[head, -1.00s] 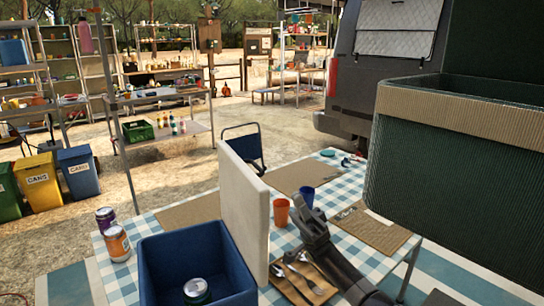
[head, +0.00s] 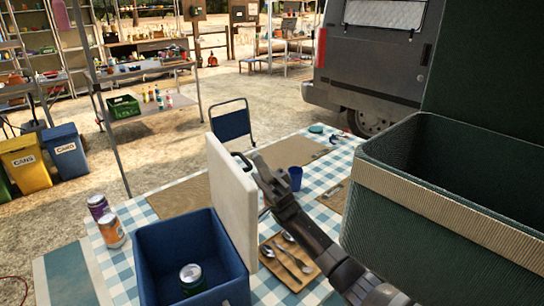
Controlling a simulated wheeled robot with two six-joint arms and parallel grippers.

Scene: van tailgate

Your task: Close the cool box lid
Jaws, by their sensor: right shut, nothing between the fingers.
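The blue cool box (head: 190,258) stands open on the checked table at the lower middle, with a can (head: 192,279) inside. Its white lid (head: 232,198) stands upright along the box's right side. My right gripper (head: 257,163) is shut and empty, close to the upper right edge of the lid, on the side away from the box opening. I cannot tell whether it touches the lid. My left gripper is not in view.
Two cans (head: 111,230) stand left of the box. A wooden cutlery tray (head: 290,262) lies right of the lid, and a blue cup (head: 296,178) stands beyond my right arm. A large green box (head: 450,190) fills the right side. A folding chair (head: 231,122) stands behind the table.

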